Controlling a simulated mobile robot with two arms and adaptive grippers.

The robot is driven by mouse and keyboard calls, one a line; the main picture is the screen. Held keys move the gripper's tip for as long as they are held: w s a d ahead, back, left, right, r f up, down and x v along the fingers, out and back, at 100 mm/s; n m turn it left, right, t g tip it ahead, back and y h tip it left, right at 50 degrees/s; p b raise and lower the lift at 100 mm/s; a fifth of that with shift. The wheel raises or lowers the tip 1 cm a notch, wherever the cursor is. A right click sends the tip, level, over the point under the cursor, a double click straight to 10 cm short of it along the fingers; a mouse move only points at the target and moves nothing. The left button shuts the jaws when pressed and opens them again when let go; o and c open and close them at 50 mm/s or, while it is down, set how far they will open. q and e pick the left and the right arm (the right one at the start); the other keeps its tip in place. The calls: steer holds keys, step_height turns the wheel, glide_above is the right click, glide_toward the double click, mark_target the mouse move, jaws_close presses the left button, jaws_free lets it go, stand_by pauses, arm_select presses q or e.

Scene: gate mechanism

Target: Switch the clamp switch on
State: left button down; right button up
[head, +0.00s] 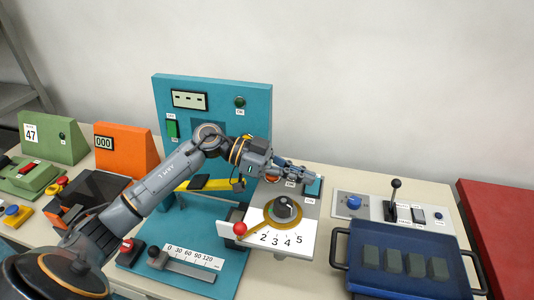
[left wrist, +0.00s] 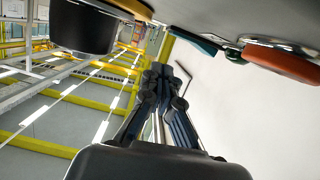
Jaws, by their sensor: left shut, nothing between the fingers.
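The panel (head: 309,215) with the numbered dial (head: 284,208) stands in the middle of the table. A teal switch (head: 314,187) sits at its upper right; its label is too small to read, so I cannot tell whether it is the clamp switch. My left gripper (head: 310,170) is shut and empty over the panel's back edge, close to the teal switch. In the left wrist view, my shut fingers (left wrist: 166,82) are near a teal part (left wrist: 195,42), apparently the same switch. Contact cannot be told. A red-orange button (left wrist: 281,62) and a dark knob (left wrist: 84,27) also show there. My right gripper is out of view.
A teal upright panel (head: 213,100) stands behind my left arm. To the right are a black-knobbed lever (head: 396,190), a blue button (head: 354,202) and a blue tray (head: 362,280) holding several dark blocks.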

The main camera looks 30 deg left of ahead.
arm_select(q)
steer(key=shift+s+r+p, duration=0.15)
steer(key=shift+r+p, duration=0.25)
steer(key=shift+r, duration=0.5)
steer(key=a+b, duration=0.1)
steer(key=s+a+b, duration=0.1)
steer(key=a, duration=0.1)
steer(key=shift+s+f, duration=0.1)
steer(key=shift+s, duration=0.05)
steer(key=b+v, duration=0.1)
steer(key=v, duration=0.4)
steer(key=shift+a+f+b, duration=0.2)
steer(key=shift+b, duration=0.15)
steer(key=shift+s+a+r, duration=0.2)
steer(key=shift+a+r, duration=0.25)
steer(key=shift+r, duration=0.05)
steer(key=shift+a, duration=0.1)
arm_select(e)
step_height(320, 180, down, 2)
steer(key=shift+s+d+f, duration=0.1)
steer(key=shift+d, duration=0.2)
